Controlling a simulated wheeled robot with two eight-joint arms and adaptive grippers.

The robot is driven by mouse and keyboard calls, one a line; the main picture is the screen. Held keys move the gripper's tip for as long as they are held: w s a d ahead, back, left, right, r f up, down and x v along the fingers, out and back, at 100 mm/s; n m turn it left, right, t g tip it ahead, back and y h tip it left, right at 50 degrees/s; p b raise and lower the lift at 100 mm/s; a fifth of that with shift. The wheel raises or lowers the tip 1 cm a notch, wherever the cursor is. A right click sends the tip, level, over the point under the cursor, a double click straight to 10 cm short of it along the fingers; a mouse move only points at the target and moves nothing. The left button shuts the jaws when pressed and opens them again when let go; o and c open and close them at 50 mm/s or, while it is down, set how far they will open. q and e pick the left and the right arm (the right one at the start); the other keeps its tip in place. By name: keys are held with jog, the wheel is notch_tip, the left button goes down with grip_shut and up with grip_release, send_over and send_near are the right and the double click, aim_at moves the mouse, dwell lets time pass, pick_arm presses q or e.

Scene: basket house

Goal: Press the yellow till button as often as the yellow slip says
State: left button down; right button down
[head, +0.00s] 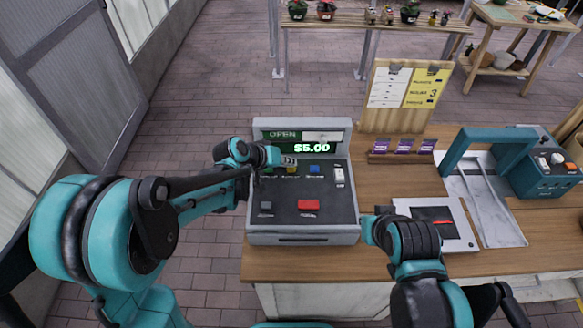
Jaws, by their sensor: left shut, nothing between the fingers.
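The grey till (335,212) stands on the wooden counter, its display (312,148) reading OPEN and $5.00. The yellow button (291,171) shows partly at the upper left of its keypad, beside a blue button (315,169). The yellow slip (423,90) is on an upright wooden board and bears a large 3; its smaller print is hard to read. My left gripper (284,161) is shut and empty, with its tip close to the yellow button; I cannot tell whether they touch. My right gripper (369,228) is at the till's right front corner, its fingers unclear.
The keypad also has a red button (308,205), a grey button (266,205) and a white button (339,175). A white slip (386,92) is left of the yellow one. Purple packets (403,146), a flat white device (446,223) and a teal machine (540,175) stand right of the till.

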aim_at(289, 169)
pick_arm(q)
jog(key=shift+f+b, duration=0.4)
jog(key=shift+f, duration=0.05)
dwell(0.3)
jog(key=shift+r, duration=0.15)
jog(key=shift+r+p, duration=0.65)
jog(key=shift+r, duration=0.15)
jog(key=shift+r+p, duration=1.85)
jog(key=shift+r, duration=0.7)
jog(key=shift+f, duration=0.1)
